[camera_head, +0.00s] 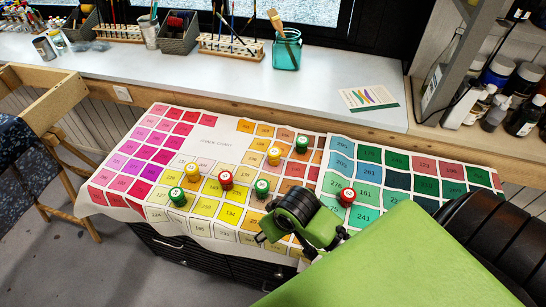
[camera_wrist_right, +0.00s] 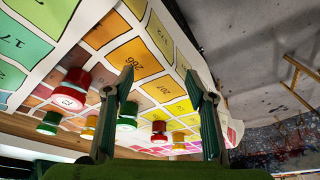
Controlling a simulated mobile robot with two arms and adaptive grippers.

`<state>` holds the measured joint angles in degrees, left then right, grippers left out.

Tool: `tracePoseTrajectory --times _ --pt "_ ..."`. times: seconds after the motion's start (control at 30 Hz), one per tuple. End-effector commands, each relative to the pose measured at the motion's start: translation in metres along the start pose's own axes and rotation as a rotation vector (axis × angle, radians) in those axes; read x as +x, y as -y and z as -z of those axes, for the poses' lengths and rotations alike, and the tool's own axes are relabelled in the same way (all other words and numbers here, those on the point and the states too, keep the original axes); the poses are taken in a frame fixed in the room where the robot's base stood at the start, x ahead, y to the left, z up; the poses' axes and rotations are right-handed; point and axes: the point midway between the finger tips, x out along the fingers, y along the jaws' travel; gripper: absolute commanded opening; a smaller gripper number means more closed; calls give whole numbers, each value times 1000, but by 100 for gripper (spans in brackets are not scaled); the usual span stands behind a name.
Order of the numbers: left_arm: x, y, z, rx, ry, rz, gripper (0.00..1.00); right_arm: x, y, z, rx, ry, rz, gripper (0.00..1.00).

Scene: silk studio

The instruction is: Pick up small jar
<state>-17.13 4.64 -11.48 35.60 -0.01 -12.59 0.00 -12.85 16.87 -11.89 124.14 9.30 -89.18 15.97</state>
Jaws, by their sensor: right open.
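Several small jars with round lids stand on the colour chart. In the head view they are a yellow jar (camera_head: 192,171), a green jar (camera_head: 177,197), a red jar (camera_head: 226,180), a green jar (camera_head: 262,188), a yellow jar (camera_head: 274,156), a green jar (camera_head: 301,144) and a red jar (camera_head: 347,197). My right gripper (camera_head: 286,245) is at the chart's front edge, apart from the jars. In the wrist view my right gripper (camera_wrist_right: 158,78) is open and empty. A green jar (camera_wrist_right: 128,116) and a red jar (camera_wrist_right: 158,132) appear between its fingers. My left gripper is out of view.
The colour chart (camera_head: 214,146) drapes over a dark drawer cabinet. Behind it, a white windowsill (camera_head: 330,75) holds brush racks, a teal glass jar (camera_head: 287,52) and a card (camera_head: 368,97). A wooden chair (camera_head: 50,95) stands left. Dark bottles (camera_head: 525,115) sit on the right shelf.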

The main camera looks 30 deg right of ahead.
Motion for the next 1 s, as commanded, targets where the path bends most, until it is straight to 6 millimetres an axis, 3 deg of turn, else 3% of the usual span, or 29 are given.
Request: tracePoseTrajectory --times 0.23,0.4,0.5,0.73,1.0 --pt "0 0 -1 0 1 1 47 -7 -53 95 161 -24 -78 51" --pt "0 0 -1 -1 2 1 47 -32 -104 157 334 -44 -150 51" --pt "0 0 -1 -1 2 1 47 -48 -128 182 423 -57 -178 51" --pt "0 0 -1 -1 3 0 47 -63 -153 204 521 -67 -206 51" --pt "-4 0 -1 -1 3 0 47 -17 -164 204 525 -64 -207 51"
